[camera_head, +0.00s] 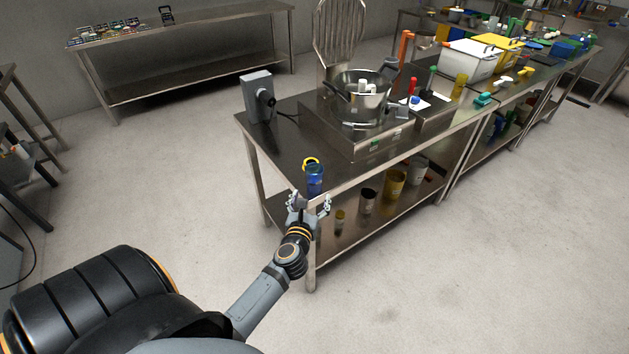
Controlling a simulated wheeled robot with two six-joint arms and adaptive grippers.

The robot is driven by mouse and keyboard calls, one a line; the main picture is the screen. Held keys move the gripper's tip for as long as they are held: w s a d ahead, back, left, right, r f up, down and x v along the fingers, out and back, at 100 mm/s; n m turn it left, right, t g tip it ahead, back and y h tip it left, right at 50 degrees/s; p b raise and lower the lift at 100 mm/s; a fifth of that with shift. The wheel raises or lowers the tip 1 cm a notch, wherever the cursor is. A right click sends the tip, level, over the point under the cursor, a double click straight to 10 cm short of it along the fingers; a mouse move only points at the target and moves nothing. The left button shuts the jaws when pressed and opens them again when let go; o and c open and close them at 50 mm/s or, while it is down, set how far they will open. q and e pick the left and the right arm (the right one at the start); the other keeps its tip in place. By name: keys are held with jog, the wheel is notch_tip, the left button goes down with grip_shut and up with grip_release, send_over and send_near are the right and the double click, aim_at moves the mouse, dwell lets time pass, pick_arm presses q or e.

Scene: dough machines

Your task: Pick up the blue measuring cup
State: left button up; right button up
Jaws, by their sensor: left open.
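A blue cup-like container (315,181), which looks like the blue measuring cup, stands upright near the front left corner of the steel table (282,160). A yellow ring-like thing (311,162) shows at its top; I cannot tell whether it belongs to the cup. My left gripper (311,201) is open, at the table's front edge just in front of the cup. Its fingers point toward the cup and are spread. The cup's lower end is close to the fingers in the picture; I cannot tell whether they touch. My right gripper is not in view.
A grey machine box (256,97) stands at the table's back left corner. A steel mixing bowl (361,98) sits on a machine behind the cup. Containers, including a yellow one (394,184), stand on the lower shelf. The floor at right is clear.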

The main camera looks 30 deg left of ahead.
aim_at(313, 186)
pick_arm(q)
jog(key=x, duration=0.4)
jog(key=shift+w, duration=0.15)
jog(key=shift+w+a+f, duration=0.1)
jog(key=shift+w+a, duration=0.05)
jog(key=x, duration=0.5)
jog(key=shift+a+f, duration=0.25)
jog(key=shift+r, duration=0.1)
jog(key=shift+c, duration=0.2)
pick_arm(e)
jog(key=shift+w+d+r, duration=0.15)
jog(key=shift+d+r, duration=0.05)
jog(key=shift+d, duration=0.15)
pick_arm(q)
jog(key=shift+s, duration=0.25)
jog(key=shift+c, duration=1.2)
jog(key=c, duration=1.1)
notch_tip(313, 186, up, 9)
jog(key=p, duration=0.4)
jog(key=shift+c, duration=0.2)
jog(key=shift+r, duration=0.5)
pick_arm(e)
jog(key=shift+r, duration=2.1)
